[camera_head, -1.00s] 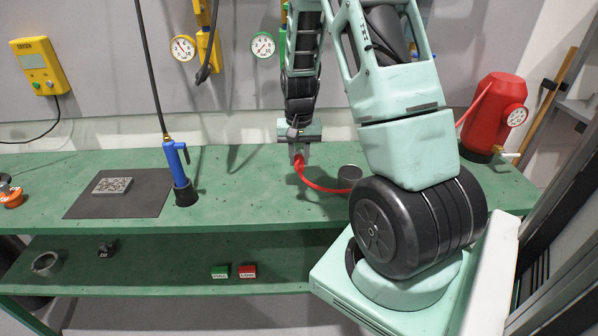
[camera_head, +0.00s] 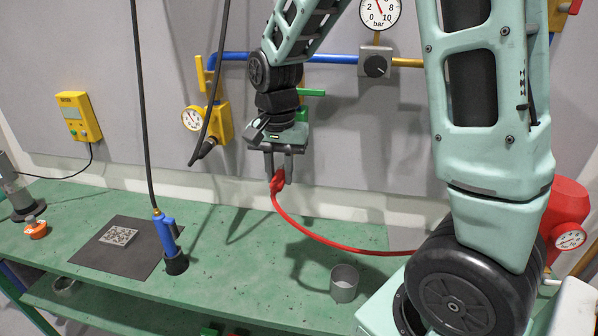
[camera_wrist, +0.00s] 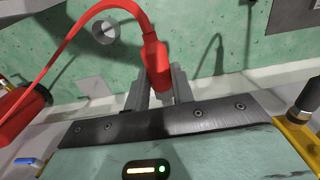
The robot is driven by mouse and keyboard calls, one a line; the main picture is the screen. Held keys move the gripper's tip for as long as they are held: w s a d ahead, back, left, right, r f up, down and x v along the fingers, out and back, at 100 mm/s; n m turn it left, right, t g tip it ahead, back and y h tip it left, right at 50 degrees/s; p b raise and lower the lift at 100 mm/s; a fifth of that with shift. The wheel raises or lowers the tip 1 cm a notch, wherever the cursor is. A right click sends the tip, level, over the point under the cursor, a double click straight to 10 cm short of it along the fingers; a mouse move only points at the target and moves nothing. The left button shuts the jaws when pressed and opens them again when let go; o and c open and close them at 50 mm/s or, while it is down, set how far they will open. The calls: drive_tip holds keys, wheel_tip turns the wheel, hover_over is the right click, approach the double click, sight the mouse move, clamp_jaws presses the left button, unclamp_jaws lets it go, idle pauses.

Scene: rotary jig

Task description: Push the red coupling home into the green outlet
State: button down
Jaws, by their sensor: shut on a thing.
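My gripper (camera_head: 279,176) is shut on the red coupling (camera_head: 277,184) and holds it above the bench, in front of the grey wall panel. A red hose (camera_head: 330,240) trails from the coupling down and right. In the wrist view the coupling (camera_wrist: 155,62) sits between the two fingers (camera_wrist: 160,92). The green outlet (camera_head: 312,92) is on the wall panel behind my wrist; only its green handle and a bit of its body show. Its mouth is hidden by my arm. The coupling is apart from the outlet and appears lower in the picture.
A yellow outlet (camera_head: 217,125) with a gauge and hanging black hose is left of my gripper. A blue tool (camera_head: 168,240) stands on the green bench (camera_head: 235,255). A metal cup (camera_head: 344,285) stands at right. A red tank (camera_head: 566,215) is far right.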

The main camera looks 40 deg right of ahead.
drive_tip(key=shift+r, duration=0.15)
idle(0.3)
drive_tip(key=shift+w+d+p, duration=0.3)
drive_tip(key=shift+w+d, duration=0.6)
drive_tip(key=shift+d, duration=0.2)
drive_tip(key=shift+w+d+p, duration=0.3)
drive_tip(key=shift+w+d, duration=0.6)
drive_tip(key=shift+d, duration=0.2)
drive_tip(key=shift+p, duration=0.5)
drive_tip(key=shift+w+d+p, duration=0.25)
drive_tip(key=shift+w+d, duration=0.3)
drive_tip(key=shift+d, duration=0.2)
drive_tip(key=shift+w+d+p, duration=0.2)
drive_tip(key=shift+w+d, duration=0.35)
drive_tip(key=shift+d, duration=0.15)
idle(0.6)
drive_tip(key=c, duration=1.1)
unclamp_jaws()
drive_tip(key=shift+r, duration=0.1)
